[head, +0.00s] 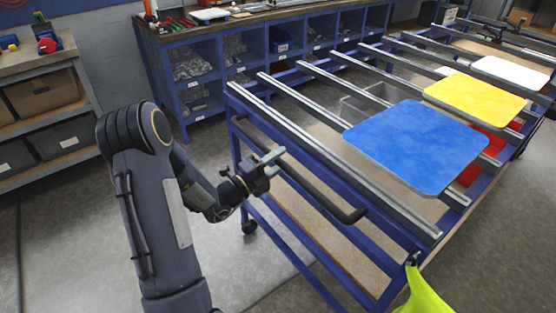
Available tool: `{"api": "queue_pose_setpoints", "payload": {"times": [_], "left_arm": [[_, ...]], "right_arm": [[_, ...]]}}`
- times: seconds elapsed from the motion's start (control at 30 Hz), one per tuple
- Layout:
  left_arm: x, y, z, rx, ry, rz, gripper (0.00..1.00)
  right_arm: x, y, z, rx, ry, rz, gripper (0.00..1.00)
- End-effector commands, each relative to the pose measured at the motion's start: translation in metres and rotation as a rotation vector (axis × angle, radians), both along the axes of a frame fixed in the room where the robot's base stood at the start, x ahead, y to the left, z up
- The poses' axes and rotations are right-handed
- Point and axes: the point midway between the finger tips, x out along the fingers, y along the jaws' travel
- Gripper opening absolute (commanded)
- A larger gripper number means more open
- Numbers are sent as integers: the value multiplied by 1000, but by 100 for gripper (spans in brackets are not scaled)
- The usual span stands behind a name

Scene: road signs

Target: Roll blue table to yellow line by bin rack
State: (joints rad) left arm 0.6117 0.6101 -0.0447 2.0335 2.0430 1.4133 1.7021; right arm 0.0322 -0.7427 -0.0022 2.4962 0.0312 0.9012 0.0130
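The blue table (330,255) is a wheeled frame with metal rails across its top and a brown lower shelf. A dark bar handle (325,200) runs along its near left end. My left gripper (274,164) is at the handle's left part, with its two fingers apart; I cannot tell whether they are around the bar or just beside it. A rack with brown and grey bins (62,140) stands at the left edge and may be the bin rack. No yellow line shows on the visible floor. My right gripper is out of view.
Blue (415,145), yellow (475,97) and white (511,72) sign plates lie on the rails. A blue workbench with cubbies (262,68) stands behind. A yellow-green cloth (424,295) hangs at the near corner. Grey floor (60,245) is clear at lower left.

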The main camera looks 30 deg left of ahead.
Motion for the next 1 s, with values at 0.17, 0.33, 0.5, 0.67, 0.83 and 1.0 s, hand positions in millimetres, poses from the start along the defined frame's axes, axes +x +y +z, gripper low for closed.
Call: {"api": "queue_pose_setpoints", "payload": {"times": [0.17, 0.33, 0.5, 0.67, 0.83, 1.0], "left_arm": [[0, 0, 0, 0, 0, 0, 39], [0, 0, 0, 1, 0, 0, 22], [0, 0, 0, 1, 0, 0, 0], [0, 0, 0, 1, 0, 0, 0], [0, 1, 0, 1, 1, 0, 0], [0, 10, 0, 2, 1, 2, 0]], "right_arm": [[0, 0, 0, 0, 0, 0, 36], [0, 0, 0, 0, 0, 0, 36], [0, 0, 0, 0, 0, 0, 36], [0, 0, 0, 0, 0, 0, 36], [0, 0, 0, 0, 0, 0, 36], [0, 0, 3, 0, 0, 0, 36]]}}
